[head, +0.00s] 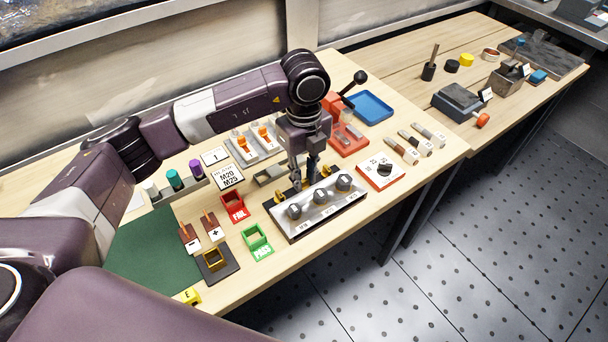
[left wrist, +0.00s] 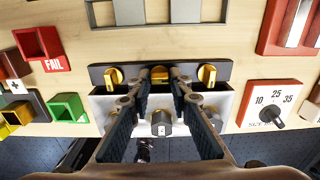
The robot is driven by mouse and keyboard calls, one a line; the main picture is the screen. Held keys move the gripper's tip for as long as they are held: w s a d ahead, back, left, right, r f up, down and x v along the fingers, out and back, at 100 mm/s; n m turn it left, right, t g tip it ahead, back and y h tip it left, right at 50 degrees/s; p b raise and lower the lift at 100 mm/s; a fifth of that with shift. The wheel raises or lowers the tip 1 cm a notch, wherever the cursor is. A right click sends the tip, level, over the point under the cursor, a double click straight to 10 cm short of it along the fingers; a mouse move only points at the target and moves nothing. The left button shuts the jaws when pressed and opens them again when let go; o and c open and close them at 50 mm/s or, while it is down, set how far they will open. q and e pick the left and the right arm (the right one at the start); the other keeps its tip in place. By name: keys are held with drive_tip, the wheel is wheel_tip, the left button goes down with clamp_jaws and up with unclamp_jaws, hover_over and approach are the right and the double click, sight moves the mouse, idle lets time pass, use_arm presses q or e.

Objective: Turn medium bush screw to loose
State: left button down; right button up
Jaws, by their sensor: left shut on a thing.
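A black and silver fixture (head: 318,214) stands near the front edge of the table, with three dark hexagonal bushes (head: 344,182) along its front. Behind them is a row of yellow screws, one per bush. In the left wrist view the left screw (left wrist: 114,77) and right screw (left wrist: 207,75) stand clear. The middle screw (left wrist: 159,74) lies between my left fingertips, in line with the middle bush (left wrist: 161,123). My left gripper (head: 303,184) points down and is shut on this middle screw. It partly hides the screw in the head view. My right gripper is out of view.
A red FAIL bin (head: 235,208) and green bin (head: 257,240) stand left of the fixture. A dial panel (head: 367,176) marked 10, 25 and 35 is to its right. Grey holders with orange parts (head: 264,137) stand behind. A blue tray (head: 369,107) is further back.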

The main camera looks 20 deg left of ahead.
sight(304, 180)
use_arm(q)
drive_tip(key=c, duration=2)
unclamp_jaws()
drive_tip(key=shift+r, duration=0.1)
drive_tip(key=shift+c, duration=0.2)
drive_tip(key=shift+r, duration=0.1)
wheel_tip(304, 180, up, 12)
